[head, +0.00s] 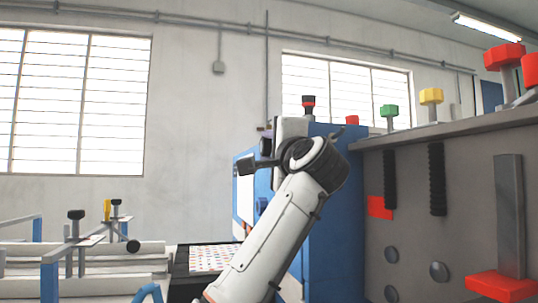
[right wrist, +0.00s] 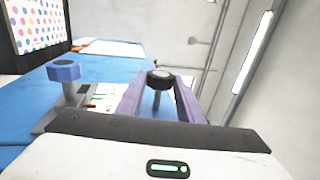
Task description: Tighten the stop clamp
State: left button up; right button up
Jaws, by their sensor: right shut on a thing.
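In the right wrist view, the two purple fingers of my right gripper (right wrist: 163,86) are closed on a round black knob (right wrist: 159,74) on a thin stem. Whether this knob belongs to the stop clamp is not marked in view. A blue knob (right wrist: 63,70) on a grey post stands left of the fingers, apart from them. In the head view my right arm reaches up to the side of a blue machine body (head: 338,200); its fingertips and the held knob cannot be made out there. My left gripper is not in view.
A grey panel (head: 450,190) with green (head: 389,111), yellow (head: 431,96) and red (head: 504,55) knobs stands close on the right. A dotted sheet (head: 210,258) and a rail frame (head: 75,250) lie at the lower left. The space at upper left is clear up to the wall.

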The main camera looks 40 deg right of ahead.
dwell(0.4)
jog(key=o, duration=1.1)
jog(key=shift+d, duration=0.1)
jog(key=shift+c, duration=0.2)
jog(key=b+v, duration=0.2)
jog(key=v, duration=0.5)
jog(key=shift+s, duration=0.25)
jog(key=shift+f, duration=0.15)
